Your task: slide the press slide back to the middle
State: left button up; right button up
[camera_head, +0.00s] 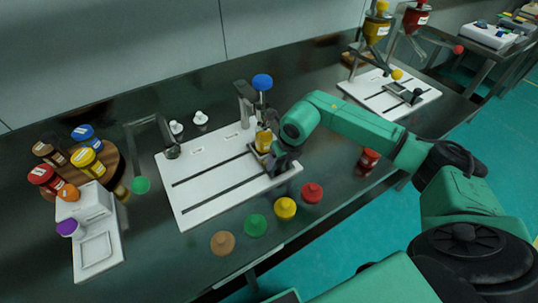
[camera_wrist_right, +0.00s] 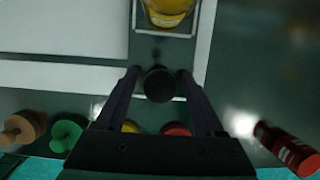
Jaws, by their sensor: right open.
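The press slide is a small frame holding a yellow-labelled container (camera_head: 263,139). It sits at the right end of the white slotted board (camera_head: 200,157), beside the press column with its blue cap (camera_head: 262,82). In the right wrist view the frame (camera_wrist_right: 193,34) shows at the top, with the container in it. Its round black knob (camera_wrist_right: 160,84) is below the frame. My right gripper (camera_wrist_right: 158,76) is open, with one finger on each side of the knob; I cannot tell whether they touch it. In the head view my right gripper (camera_head: 282,163) hides the knob. My left gripper is out of view.
Brown, green, yellow and red knobs (camera_head: 285,208) line the front of the board. A red bottle (camera_head: 369,160) stands to the right. A round wooden tray (camera_head: 113,157) with bottles and a white scale (camera_head: 103,240) are at left. A second slotted board (camera_head: 375,104) stands at back right.

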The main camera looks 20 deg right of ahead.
jog(key=shift+s+a, duration=0.2)
jog(key=shift+a, duration=1.15)
jog(key=shift+s+a, duration=0.15)
jog(key=shift+a, duration=1.2)
jog(key=shift+s+a+b, duration=0.2)
jog(key=shift+a, duration=1.1)
jog(key=shift+s+a+b, duration=0.15)
jog(key=shift+a, duration=1.2)
jog(key=shift+s+a+b, duration=0.2)
jog(key=shift+a, duration=1.1)
jog(key=o, duration=0.5)
jog(key=shift+d, duration=0.1)
jog(key=p+v, duration=0.5)
jog(key=v, duration=0.4)
